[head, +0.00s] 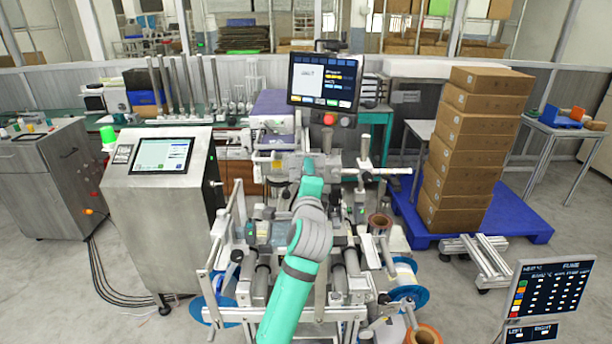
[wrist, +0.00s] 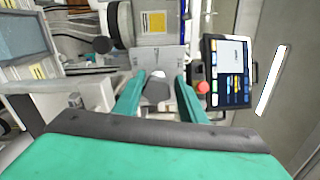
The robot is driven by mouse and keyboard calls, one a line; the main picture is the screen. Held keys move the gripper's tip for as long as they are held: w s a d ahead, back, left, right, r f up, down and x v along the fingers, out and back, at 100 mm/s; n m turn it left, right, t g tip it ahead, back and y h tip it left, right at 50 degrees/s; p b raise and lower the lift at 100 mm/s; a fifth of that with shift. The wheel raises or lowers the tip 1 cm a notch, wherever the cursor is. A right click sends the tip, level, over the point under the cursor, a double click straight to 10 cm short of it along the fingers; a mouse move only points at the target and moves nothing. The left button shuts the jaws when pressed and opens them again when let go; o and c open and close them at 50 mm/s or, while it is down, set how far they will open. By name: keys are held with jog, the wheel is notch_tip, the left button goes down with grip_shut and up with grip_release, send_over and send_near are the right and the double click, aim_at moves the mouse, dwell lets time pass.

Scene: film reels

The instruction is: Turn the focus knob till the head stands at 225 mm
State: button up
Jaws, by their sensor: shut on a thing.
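My gripper (wrist: 160,77) shows in the wrist view, its two teal fingers either side of a small dark grey knob with a pale tip (wrist: 156,90). It is shut on this part, which looks like the focus knob, though the fingers partly cover it. In the head view my teal arm reaches up the middle of the machine, and my gripper (head: 312,183) is at the grey head unit (head: 283,163). The knob is hidden behind my arm there. I cannot make out a millimetre scale or reading in either view.
A monitor (head: 325,82) with a red button (head: 329,119) stands above the head unit; the monitor also shows in the wrist view (wrist: 229,72). Posts and rollers crowd both sides of my arm. A steel cabinet (head: 165,220) stands left, stacked boxes (head: 470,150) right.

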jog(key=shift+s+d+r+n, duration=0.1)
jog(key=shift+r+n, duration=0.1)
jog(key=shift+r, duration=0.15)
jog(key=shift+s+d+r+n, duration=0.1)
jog(key=shift+r+n, duration=0.1)
jog(key=shift+r, duration=0.15)
jog(key=shift+o, duration=0.3)
jog(key=o, duration=0.8)
jog(key=shift+o, duration=0.2)
jog(key=shift+f, duration=0.1)
jog(key=shift+a+f, duration=0.1)
jog(key=s, duration=1)
jog(key=shift+s+f, duration=0.15)
jog(key=shift+s, duration=0.2)
